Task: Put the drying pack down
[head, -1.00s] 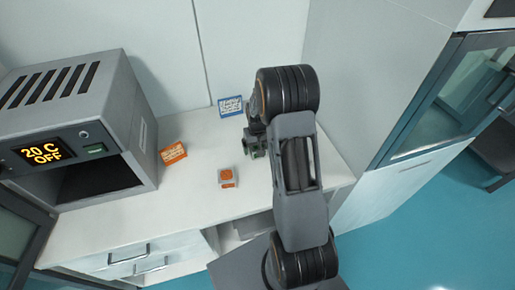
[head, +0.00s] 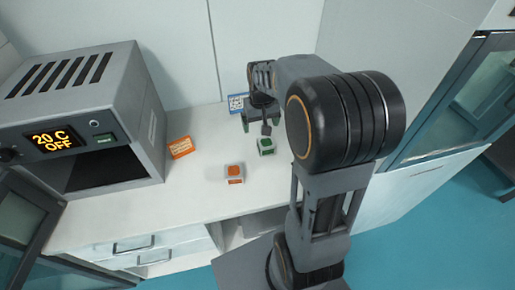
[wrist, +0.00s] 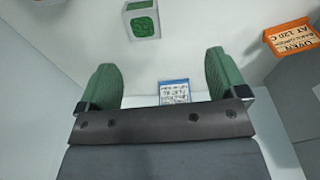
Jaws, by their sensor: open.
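A small pale pack with a green top (head: 266,146) stands upright on the white counter, just in front of my gripper (head: 261,122). It also shows in the wrist view (wrist: 142,22), beyond the fingertips and touching neither finger. A similar pack with an orange top (head: 234,174) stands to its left and nearer the counter's front. The pictures do not show a label saying which one is the drying pack. My gripper (wrist: 160,70) is open, its two green fingers wide apart with nothing between them.
A grey oven (head: 90,115) reading 20 C OFF stands on the left with its front open. An orange sign (head: 180,147) is beside it, and a blue-edged sign (head: 236,103) is by the back wall. The white counter (head: 195,195) is clear around the packs.

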